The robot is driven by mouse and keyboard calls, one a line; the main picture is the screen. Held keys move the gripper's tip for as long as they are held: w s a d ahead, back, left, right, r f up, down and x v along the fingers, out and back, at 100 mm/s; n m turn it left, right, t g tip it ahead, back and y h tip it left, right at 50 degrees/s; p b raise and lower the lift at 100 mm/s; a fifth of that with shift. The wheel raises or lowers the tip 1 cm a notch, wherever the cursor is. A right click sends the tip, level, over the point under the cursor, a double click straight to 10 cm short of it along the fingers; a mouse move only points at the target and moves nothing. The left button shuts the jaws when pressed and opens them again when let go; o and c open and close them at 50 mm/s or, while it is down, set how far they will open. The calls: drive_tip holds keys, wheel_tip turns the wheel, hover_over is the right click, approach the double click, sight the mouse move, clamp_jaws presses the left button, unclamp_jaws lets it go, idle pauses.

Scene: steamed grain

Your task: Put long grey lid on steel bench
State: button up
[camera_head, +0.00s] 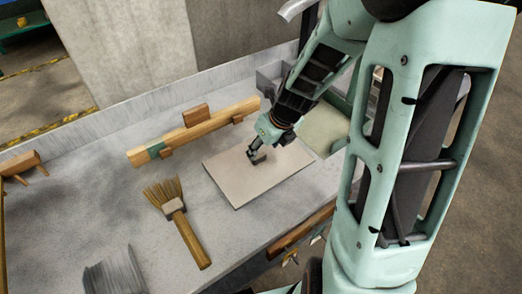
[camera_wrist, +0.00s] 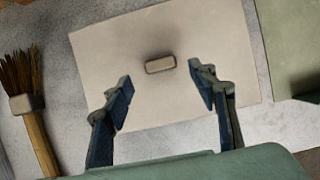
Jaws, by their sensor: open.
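The long grey lid (camera_head: 234,182) is a flat, pale grey-beige rectangular plate lying on the grey steel bench (camera_head: 120,215). In the wrist view the lid (camera_wrist: 115,50) fills the middle, with a small block-like handle (camera_wrist: 160,65) on its top. My gripper (camera_head: 257,157) is over the lid in the head view, close to the handle. In the wrist view my gripper (camera_wrist: 164,82) is open, its two fingers apart on either side of the handle's line and nothing between them. Whether the fingertips touch the lid I cannot tell.
A brush (camera_head: 182,222) lies left of the lid. A wooden bar (camera_head: 195,132) with blocks lies behind it. A pale green panel (camera_head: 326,128) is to the right. A grey ribbed piece (camera_head: 114,272) is at the front left. Bare bench shows between them.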

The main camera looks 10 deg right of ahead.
drive_tip(key=p+v, duration=0.1)
drive_tip(key=v, duration=0.5)
drive_tip(key=shift+r, duration=0.3)
drive_tip(key=shift+s, duration=0.1)
